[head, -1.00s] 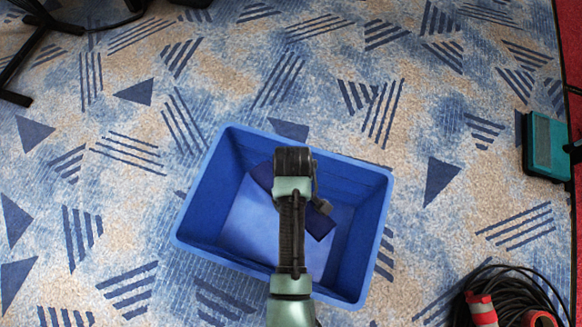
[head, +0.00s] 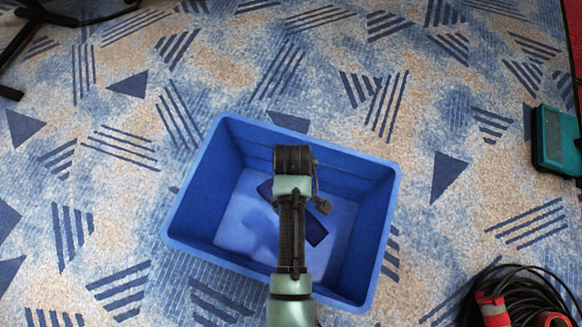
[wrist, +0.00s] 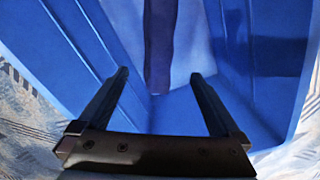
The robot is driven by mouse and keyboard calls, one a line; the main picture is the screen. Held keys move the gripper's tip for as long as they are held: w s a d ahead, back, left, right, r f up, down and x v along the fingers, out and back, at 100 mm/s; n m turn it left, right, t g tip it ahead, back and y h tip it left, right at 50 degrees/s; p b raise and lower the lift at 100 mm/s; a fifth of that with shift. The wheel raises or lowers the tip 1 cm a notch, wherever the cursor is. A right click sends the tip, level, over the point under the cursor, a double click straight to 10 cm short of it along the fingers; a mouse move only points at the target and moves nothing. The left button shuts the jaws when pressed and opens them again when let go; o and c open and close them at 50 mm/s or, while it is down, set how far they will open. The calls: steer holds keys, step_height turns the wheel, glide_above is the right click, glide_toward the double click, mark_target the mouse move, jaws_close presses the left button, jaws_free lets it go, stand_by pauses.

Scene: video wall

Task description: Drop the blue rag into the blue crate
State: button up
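The blue crate (head: 185,225) stands on the carpet below my arm, its open top facing up. The dark blue rag (head: 314,231) shows inside it in the head view, on both sides of my arm, which hides its middle. In the wrist view the rag (wrist: 159,40) is a dark strip beyond the fingertips, against the crate's paler floor. My gripper (wrist: 160,76) is open, its two fingers wide apart with nothing held between them. It points down into the crate. The fingers are hidden in the head view.
A teal case (head: 553,140) lies at the right edge. A coil of black cable (head: 535,285) with red-orange plugs lies at the lower right. Black stand legs (head: 35,30) are at the upper left. The patterned carpet around the crate is otherwise clear.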

steer(key=shift+r, duration=0.1)
step_height(320, 180, up, 13)
steer(key=p, duration=0.7)
